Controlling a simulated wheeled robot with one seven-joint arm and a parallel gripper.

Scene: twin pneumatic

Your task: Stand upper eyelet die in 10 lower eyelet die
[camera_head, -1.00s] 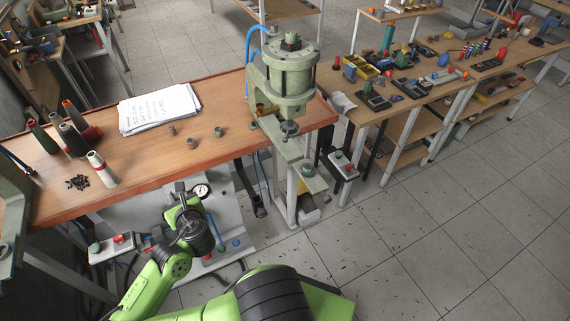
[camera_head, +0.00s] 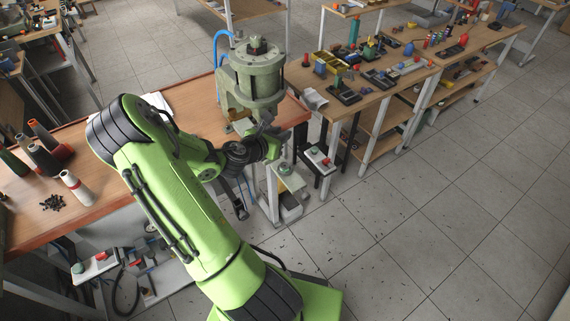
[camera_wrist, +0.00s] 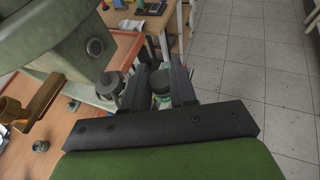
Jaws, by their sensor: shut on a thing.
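My gripper (camera_head: 272,146) is beside the green press, just below its cylinder. In the wrist view its two dark fingers (camera_wrist: 160,76) are shut on a small dark-grey round piece (camera_wrist: 161,82), which appears to be the upper eyelet die. A grey cylindrical part (camera_wrist: 108,84), possibly the lower eyelet die, shows to the left of the fingers, under the press ram (camera_wrist: 95,47). It looks apart from the held piece. My arm hides that table area in the head view.
The press (camera_head: 254,75) stands at the table's right end, very close to my gripper. Thread cones (camera_head: 45,157) and a black pile (camera_head: 52,202) are at the left. A cluttered workbench (camera_head: 400,85) is at the back right.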

